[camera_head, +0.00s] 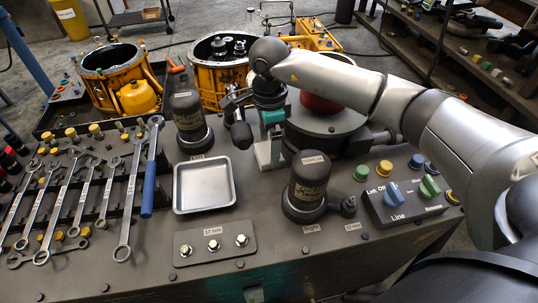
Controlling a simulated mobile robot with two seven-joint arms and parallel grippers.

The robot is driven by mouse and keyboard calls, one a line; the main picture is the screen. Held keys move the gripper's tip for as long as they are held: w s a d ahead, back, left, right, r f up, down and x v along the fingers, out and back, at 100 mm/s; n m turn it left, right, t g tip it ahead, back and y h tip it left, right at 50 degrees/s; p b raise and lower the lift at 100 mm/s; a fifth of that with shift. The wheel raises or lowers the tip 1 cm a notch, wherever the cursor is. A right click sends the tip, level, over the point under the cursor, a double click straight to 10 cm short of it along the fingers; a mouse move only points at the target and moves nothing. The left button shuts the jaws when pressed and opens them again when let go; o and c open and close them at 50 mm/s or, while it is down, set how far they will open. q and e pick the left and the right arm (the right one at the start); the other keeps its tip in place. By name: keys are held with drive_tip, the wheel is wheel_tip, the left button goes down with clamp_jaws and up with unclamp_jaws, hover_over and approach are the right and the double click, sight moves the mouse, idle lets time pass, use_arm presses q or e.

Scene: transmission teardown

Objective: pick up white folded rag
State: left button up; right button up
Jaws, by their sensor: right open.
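I cannot make out a white folded rag in the head view. My right arm reaches in from the right and bends down at the wrist over the back middle of the bench. My right gripper (268,160) points down just right of the metal tray, with pale fingers below a teal band. It is open, and I see nothing between its fingers. The fingertips are small, and I cannot tell whether they touch the bench. My left gripper is not in view.
A shallow metal tray (205,208) lies mid-bench. Black cylindrical units stand behind it (187,115) and to its right (307,180). Wrenches (133,190) lie left. A switch box (405,203) is right. Yellow housings (114,75) stand beyond the bench.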

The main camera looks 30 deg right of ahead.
drive_tip(key=shift+f, duration=0.7)
drive_tip(key=shift+c, duration=0.2)
drive_tip(key=c, duration=1)
